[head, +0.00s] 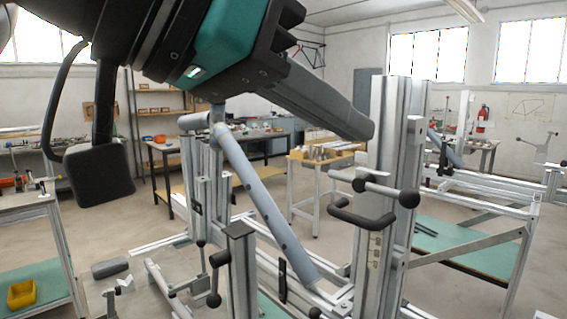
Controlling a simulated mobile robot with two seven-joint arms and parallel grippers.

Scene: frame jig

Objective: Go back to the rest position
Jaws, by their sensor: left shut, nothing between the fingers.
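My left gripper (362,128) reaches in from the upper left, close to the camera, with its dark fingers together and nothing between them. Its tips appear in front of or beside the upper part of the jig's thick aluminium post (393,120); I cannot tell whether they touch it. A grey tube (262,190) slants down to the right through the frame jig, below the gripper. Its upper end is at a clamp on the left upright (205,190). My right gripper is not in view.
Black-knobbed clamp handles (408,198) stick out from the thick post. A workbench with a yellow bin (22,293) stands at the left. A small wooden table (318,160) with parts and a green-shelved metal stand (465,245) are behind the jig. Open floor lies between them.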

